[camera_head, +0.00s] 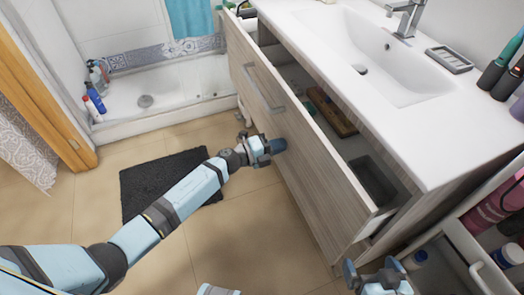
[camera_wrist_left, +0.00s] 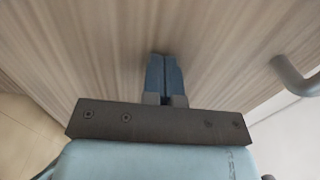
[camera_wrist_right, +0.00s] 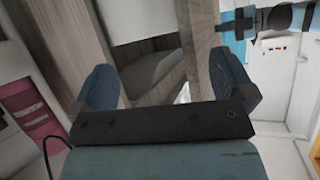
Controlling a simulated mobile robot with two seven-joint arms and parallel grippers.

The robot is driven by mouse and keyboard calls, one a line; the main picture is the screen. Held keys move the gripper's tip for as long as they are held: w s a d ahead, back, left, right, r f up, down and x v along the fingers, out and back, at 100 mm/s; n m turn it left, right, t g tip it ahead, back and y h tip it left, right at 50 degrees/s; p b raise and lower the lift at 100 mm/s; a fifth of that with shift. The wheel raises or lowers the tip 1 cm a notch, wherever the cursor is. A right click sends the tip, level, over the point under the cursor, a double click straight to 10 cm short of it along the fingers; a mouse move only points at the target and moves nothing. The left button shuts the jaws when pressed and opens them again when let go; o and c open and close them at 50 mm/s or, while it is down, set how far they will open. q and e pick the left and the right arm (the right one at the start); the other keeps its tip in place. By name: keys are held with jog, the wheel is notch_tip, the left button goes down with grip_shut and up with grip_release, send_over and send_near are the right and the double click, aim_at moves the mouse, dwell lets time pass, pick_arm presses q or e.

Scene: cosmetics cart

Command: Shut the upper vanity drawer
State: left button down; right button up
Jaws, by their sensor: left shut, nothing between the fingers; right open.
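The upper vanity drawer (camera_head: 300,150) is pulled out from under the white sink top. Its wood-grain front has a metal bar handle (camera_head: 262,90), and small items lie inside it. My left gripper (camera_head: 279,146) is shut and empty, with its tips at the drawer front, below and right of the handle. In the left wrist view the shut fingers (camera_wrist_left: 162,75) point at the wood-grain front, with the handle (camera_wrist_left: 295,78) to the right; whether they touch cannot be told. My right gripper (camera_head: 378,275) is open near the drawer's near end; its spread fingers (camera_wrist_right: 165,88) show in the right wrist view.
A white basin (camera_head: 365,55) with a tap is set in the counter. A cart (camera_head: 470,265) with bottles stands at the lower right. A dark mat (camera_head: 150,185) lies on the tiled floor, and a shower tray (camera_head: 175,105) is behind it.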

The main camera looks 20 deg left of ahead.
pick_arm(q)
jog(key=b+x, duration=0.3)
jog(key=x, duration=1.1)
jog(key=shift+r+b, duration=0.25)
jog(key=shift+b, duration=0.15)
pick_arm(e)
jog(key=shift+w+a+r+t+y, duration=0.25)
jog(key=shift+a+r+t+y, duration=0.1)
jog(key=shift+a+r, duration=0.25)
jog(key=shift+w+a+r+t+y, duration=0.25)
jog(key=shift+a+r+t+y, duration=0.15)
jog(key=shift+r, duration=0.2)
pick_arm(q)
jog(key=shift+r, duration=0.1)
jog(key=shift+a, duration=0.1)
